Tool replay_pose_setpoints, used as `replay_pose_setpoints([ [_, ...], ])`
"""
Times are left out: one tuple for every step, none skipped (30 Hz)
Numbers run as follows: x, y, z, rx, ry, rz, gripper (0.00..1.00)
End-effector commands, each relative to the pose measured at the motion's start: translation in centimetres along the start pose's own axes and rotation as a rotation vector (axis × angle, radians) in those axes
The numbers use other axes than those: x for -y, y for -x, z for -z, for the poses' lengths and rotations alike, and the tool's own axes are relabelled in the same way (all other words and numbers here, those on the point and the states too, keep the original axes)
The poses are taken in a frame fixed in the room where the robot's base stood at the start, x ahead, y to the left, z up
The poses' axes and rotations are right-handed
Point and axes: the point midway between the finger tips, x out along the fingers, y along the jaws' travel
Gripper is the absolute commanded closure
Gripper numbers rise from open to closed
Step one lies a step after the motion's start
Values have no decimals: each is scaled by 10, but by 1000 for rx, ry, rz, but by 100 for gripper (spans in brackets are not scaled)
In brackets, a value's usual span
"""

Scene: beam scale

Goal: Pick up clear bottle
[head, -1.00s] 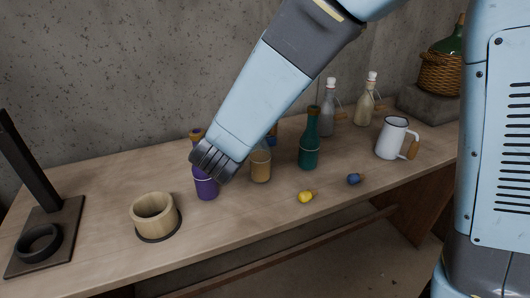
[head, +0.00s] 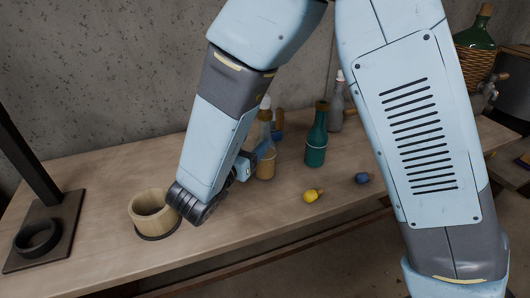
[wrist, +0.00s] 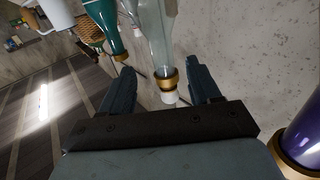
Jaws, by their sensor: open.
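The clear bottle (wrist: 158,40), with a gold collar and white stopper, lies between the spread fingers of my gripper (wrist: 160,68) in the wrist view, where bottles appear neck-down. Gaps show beside its neck, so the fingers look open and not closed on it.
A teal bottle (head: 316,140) stands close right of the clear bottle; a blue one (head: 278,120) is behind. A purple bottle (wrist: 302,135) shows at the wrist view's right edge. Yellow (head: 312,196) and blue (head: 362,178) stoppers lie in front. A wooden cup (head: 150,212) stands left.

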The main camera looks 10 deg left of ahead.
Motion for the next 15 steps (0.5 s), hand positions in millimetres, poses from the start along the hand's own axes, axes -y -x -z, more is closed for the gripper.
replay_pose_setpoints([
  [0,-8,0,0,0,-3,38],
  [-1,-12,0,0,0,-4,38],
  [-1,-16,0,-1,0,-4,38],
  [-1,-19,0,-1,0,-4,38],
  [-1,-21,0,0,0,-3,38],
  [-1,-23,0,0,0,-3,38],
  [-1,-24,0,0,0,-3,38],
  [-1,-25,0,0,0,-3,38],
  [-1,-27,0,0,0,-3,38],
  [-1,-29,0,0,0,-4,38],
  [0,-32,-1,0,0,-4,38],
  [0,-36,-1,0,0,-4,38],
  [0,-40,-2,0,1,-5,38],
  [1,-45,-2,0,1,-6,38],
  [1,-51,-3,0,1,-6,38],
])
